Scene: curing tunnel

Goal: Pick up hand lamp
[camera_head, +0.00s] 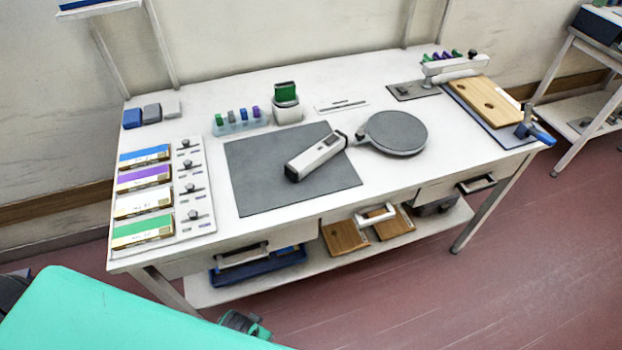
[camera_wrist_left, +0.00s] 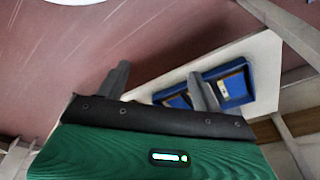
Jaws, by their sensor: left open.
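The hand lamp (camera_head: 317,157), a white and black bar-shaped device, lies at a slant on the dark grey mat (camera_head: 258,186) in the middle of the table. Its upper right end reaches the mat's edge, close to a round grey disc. My left gripper shows in the wrist view (camera_wrist_left: 158,84) with its two fingers spread and nothing between them. In the head view my teal arm fills the lower left, and a green part by it is below the table's front edge, well away from the lamp. My right gripper is not seen.
The round grey disc (camera_head: 396,132) stands right of the lamp. A green-topped container (camera_head: 287,103) and a clear rack (camera_head: 240,125) stand behind the mat. Labelled boxes (camera_head: 143,203) line the left side. The mat's left part is clear.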

